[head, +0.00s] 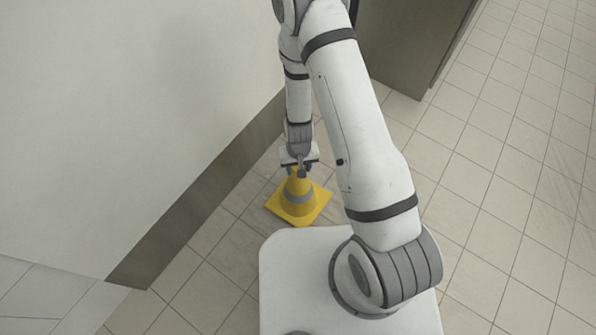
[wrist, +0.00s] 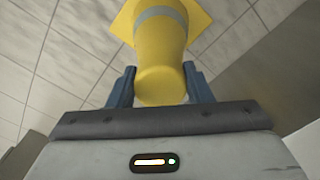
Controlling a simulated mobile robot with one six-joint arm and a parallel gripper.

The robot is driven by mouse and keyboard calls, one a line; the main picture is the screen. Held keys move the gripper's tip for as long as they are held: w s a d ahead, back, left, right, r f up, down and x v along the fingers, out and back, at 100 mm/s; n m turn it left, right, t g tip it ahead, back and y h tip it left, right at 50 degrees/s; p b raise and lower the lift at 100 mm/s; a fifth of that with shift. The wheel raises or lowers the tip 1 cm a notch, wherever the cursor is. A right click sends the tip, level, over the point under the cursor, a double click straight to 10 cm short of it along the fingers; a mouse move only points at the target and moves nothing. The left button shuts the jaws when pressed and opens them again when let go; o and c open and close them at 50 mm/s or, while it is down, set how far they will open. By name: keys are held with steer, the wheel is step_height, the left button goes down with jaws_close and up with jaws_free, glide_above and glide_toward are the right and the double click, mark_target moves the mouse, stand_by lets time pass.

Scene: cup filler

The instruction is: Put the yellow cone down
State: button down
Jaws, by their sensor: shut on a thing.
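The yellow cone (head: 298,205) has a square yellow base and a grey band, and shows in the head view in front of my base, close to the wall on the left. It stands about upright. My gripper (head: 300,166) is above it and shut on its top. In the wrist view the cone's rounded tip (wrist: 162,82) sits between the two blue fingers of my gripper (wrist: 160,88), with the band and base beyond. I cannot tell whether the base touches the floor.
A pale wall (head: 120,120) with a dark skirting (head: 200,195) runs along the left. A dark grey-brown block (head: 405,45) stands at the back. The tiled floor (head: 500,170) is clear on the right.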

steer(key=shift+f, duration=0.35)
steer(key=shift+f, duration=0.15)
steer(key=c, duration=0.7)
jaws_free()
